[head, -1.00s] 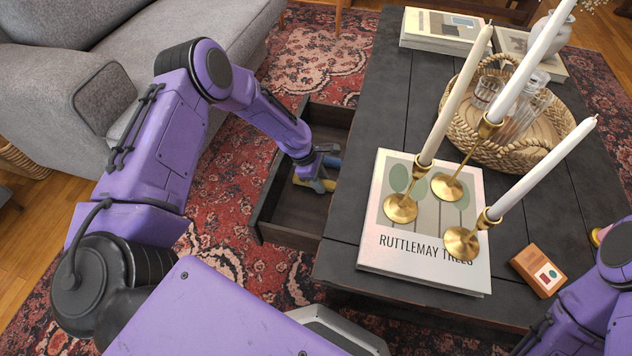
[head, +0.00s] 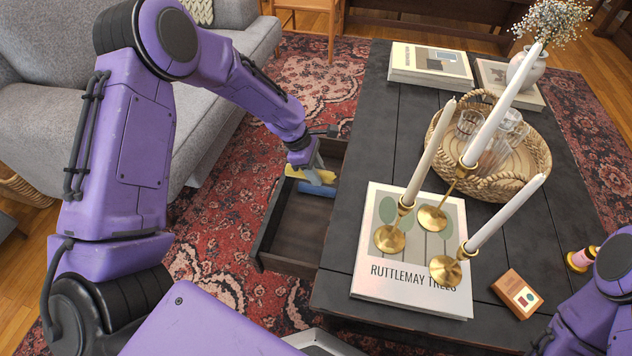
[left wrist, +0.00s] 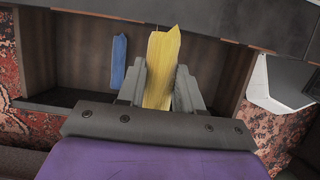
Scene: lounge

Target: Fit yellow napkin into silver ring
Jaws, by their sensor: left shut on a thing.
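The yellow napkin (head: 318,176) is a folded strip in my left gripper (head: 315,164), over the open drawer. The left wrist view shows the yellow napkin (left wrist: 162,58) upright between the two grey fingers of my left gripper (left wrist: 161,76), which are shut on it. A blue napkin (head: 314,189) lies in the drawer and also shows in the left wrist view (left wrist: 118,62), apart from the fingers. I see no silver ring in either view. My right arm enters at the lower right of the head view, but its gripper is out of sight.
The dark drawer (head: 294,238) stands open from the coffee table (head: 337,284). On the table are a book (head: 368,268), brass candlesticks (head: 390,238) with tall candles, a woven tray (head: 537,183), a small box (head: 517,293) and a pink and gold object (head: 582,259). A sofa (head: 213,120) is left.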

